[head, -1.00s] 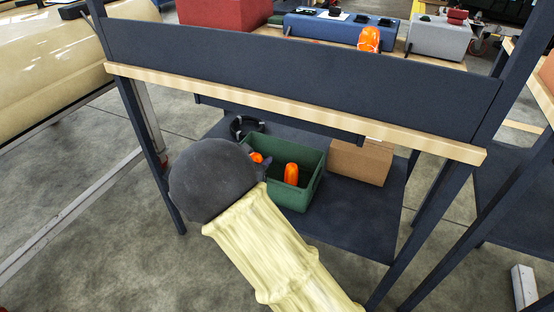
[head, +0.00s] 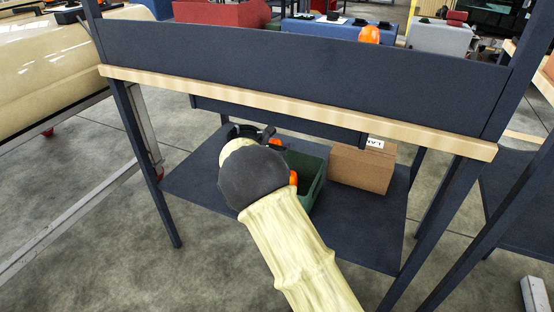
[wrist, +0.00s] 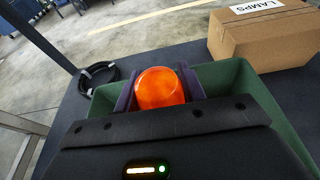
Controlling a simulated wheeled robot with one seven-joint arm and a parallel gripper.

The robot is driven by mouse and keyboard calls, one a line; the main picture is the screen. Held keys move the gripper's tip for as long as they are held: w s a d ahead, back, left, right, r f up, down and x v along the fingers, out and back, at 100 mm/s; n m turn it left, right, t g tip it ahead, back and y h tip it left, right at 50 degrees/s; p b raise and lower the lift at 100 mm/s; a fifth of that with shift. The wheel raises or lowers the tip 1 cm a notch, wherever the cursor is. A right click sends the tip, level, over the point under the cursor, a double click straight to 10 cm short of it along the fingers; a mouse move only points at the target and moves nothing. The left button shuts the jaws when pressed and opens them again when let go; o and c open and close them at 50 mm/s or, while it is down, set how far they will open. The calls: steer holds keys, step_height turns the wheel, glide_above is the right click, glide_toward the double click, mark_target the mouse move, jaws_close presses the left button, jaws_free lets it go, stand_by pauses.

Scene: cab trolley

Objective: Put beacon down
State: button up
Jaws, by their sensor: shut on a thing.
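My gripper (wrist: 161,95) is shut on an orange beacon (wrist: 161,86), with a dark finger on each side of it in the wrist view. The held beacon (head: 275,143) shows partly past my wrist in the head view, by the left back part of the green crate (head: 313,183). The crate (wrist: 238,88) shows behind and on both sides of my gripper in the wrist view. I cannot tell how high the beacon is. A second orange beacon (head: 293,178) is partly visible inside the crate in the head view. My arm hides much of the crate.
The crate stands on a dark lower shelf (head: 355,223). A cardboard box (head: 362,167) labelled LAMPS is to its right. A black cable coil (wrist: 97,76) lies to the left. The upper shelf's wooden edge (head: 300,110) crosses above. Another orange beacon (head: 369,35) stands farther back.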

steer(key=f+b, duration=0.2)
steer(key=f, duration=0.1)
steer(key=f+b, duration=0.1)
steer(key=shift+s+a+f, duration=0.1)
steer(key=shift+a+f, duration=0.15)
steer(key=shift+f, duration=0.15)
steer(key=shift+d+r, duration=0.1)
steer(key=shift+f+b, duration=0.35)
steer(key=shift+f, duration=0.25)
steer(key=o, duration=1.1)
steer(key=shift+r, duration=0.1)
